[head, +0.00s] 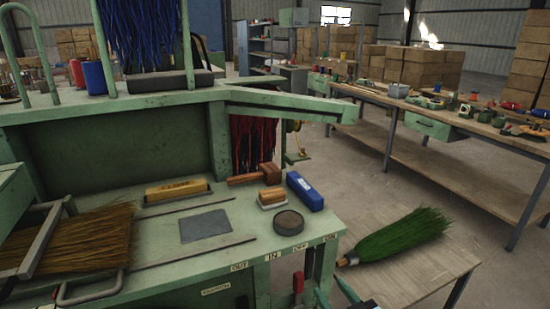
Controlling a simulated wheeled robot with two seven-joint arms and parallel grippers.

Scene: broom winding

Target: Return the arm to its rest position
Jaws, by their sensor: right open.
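My right gripper (330,286) shows only at the bottom edge, right of the centre. Its two fingertips stand apart with nothing between them. It is just in front of the green machine's front right corner. Most of my right arm is out of the frame. My left gripper is not in the head view. A broom head with green bristles (405,235) lies on a low wooden table (425,275) right of the machine, beyond the right gripper and apart from it.
The green machine (285,255) fills the left side. Its top holds brown bristles (80,240), a brush (177,190), a wooden mallet (255,176), a blue box (305,190) and a round dark puck (289,222). A workbench (460,120) is behind.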

